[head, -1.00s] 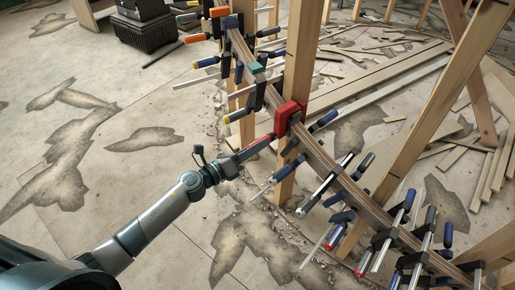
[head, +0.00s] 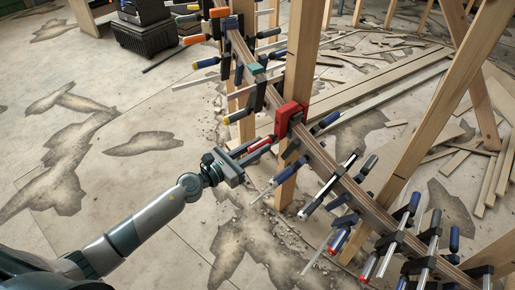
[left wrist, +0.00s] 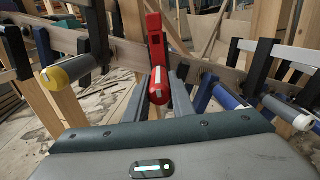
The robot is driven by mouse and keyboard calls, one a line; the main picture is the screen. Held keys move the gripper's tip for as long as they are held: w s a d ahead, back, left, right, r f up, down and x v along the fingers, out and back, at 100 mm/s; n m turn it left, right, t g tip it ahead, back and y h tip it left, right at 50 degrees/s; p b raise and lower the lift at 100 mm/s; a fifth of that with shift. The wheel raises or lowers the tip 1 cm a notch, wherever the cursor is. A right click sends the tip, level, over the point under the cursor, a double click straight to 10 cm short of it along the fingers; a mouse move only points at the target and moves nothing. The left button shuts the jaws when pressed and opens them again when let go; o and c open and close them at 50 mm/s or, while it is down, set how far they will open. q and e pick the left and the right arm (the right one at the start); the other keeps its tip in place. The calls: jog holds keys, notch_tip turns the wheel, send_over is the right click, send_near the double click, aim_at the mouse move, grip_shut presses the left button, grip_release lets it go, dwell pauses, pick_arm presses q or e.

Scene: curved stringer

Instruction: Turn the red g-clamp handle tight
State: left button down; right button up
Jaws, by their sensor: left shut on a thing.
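The red g-clamp (head: 289,116) sits on the curved wooden stringer (head: 318,152), by an upright post. Its red handle (head: 261,146) sticks out toward the lower left. My left gripper (head: 258,151) reaches in from the left and is shut on the handle. In the left wrist view, the clamp body (left wrist: 155,35) stands beyond my left gripper (left wrist: 158,100), and the red handle (left wrist: 160,85) with its pale end lies between the two grey fingers. The clamp's far jaw is hidden. My right gripper is not in view.
Several other clamps line the stringer; a yellow-ended handle (left wrist: 65,72) and a blue handle (left wrist: 228,95) flank my gripper. Wooden posts (head: 300,70) stand close by. A black case (head: 147,33) is at the back left. The cracked floor at left is clear.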

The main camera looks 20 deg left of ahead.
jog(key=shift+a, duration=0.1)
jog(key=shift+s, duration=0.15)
pick_arm(q)
jog(key=c, duration=1.5)
grip_release()
jog(key=shift+s+a+f, duration=0.1)
jog(key=shift+s+a, duration=0.2)
jog(key=shift+s, duration=0.2)
jog(key=shift+b+v, duration=2.55)
jog(key=shift+v, duration=5.55)
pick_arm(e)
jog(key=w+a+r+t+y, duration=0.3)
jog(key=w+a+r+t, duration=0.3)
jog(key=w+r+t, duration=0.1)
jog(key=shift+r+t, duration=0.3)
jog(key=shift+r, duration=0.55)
